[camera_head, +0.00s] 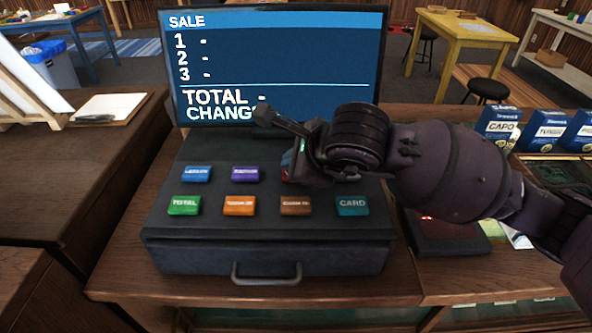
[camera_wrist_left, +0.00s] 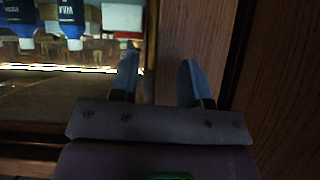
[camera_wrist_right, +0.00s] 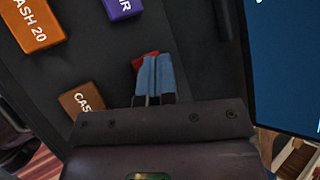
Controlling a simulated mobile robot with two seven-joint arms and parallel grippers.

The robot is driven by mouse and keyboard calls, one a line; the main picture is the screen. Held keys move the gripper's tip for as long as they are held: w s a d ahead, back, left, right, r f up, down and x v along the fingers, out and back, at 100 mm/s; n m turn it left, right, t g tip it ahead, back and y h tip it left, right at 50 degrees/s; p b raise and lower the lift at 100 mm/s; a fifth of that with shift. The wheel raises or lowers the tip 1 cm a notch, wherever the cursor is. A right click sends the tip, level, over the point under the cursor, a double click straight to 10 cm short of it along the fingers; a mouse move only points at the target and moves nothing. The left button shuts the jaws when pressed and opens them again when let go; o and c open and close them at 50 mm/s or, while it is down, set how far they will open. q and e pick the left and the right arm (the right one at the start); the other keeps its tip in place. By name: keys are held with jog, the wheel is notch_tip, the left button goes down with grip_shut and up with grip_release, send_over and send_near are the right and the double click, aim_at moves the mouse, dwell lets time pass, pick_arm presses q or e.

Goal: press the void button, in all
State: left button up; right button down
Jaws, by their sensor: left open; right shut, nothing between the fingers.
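A red button (camera_wrist_right: 138,62) shows partly in the right wrist view. My fingers cover most of it, so no label is readable. My right gripper (camera_wrist_right: 154,62) is shut and empty, with its fingertips over or on this button; I cannot tell if they touch it. In the head view the right gripper (camera_head: 288,168) points down at the upper row of the register (camera_head: 165,234), right of the purple button (camera_head: 245,174). The register screen (camera_head: 320,55) reads SALE with dashes beside 1, 2, 3 and TOTAL. My left gripper (camera_wrist_left: 158,70) is open and empty in the left wrist view.
A blue button (camera_head: 197,174) is in the upper row. Below are the green TOTAL (camera_head: 185,205), orange (camera_head: 239,206), brown (camera_head: 296,206) and teal CARD (camera_head: 352,205) buttons. A drawer handle (camera_head: 266,279) projects in front. Blue-and-white boxes (camera_head: 500,124) stand at right.

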dwell(0.5)
jog(key=shift+r+p, duration=0.35)
jog(key=shift+r, duration=0.45)
jog(key=shift+r+p, duration=1.1)
jog(key=shift+r, duration=1.45)
jog(key=shift+f, duration=0.1)
